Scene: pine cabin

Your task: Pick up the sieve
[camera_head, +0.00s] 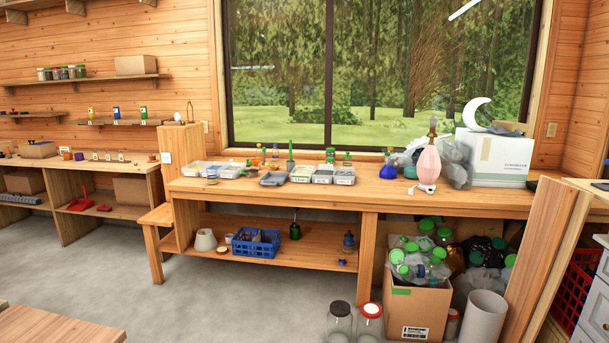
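I cannot make out a sieve for certain in the head view. Small items crowd the left half of the long wooden workbench (450,199), and several are too small to tell apart. A dark grey shallow tray-like thing (273,179) lies near the bench's front edge. Several light grey containers (303,174) stand beside it. Neither of my grippers is in view, so nothing shows of what they hold.
A blue crate (254,247) and a white cone-like pot (205,240) stand on the lower shelf. A full cardboard box (415,305), glass jars (340,322) and a white cylinder (484,316) stand on the floor at right. Grey floor (230,300) is clear at centre-left.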

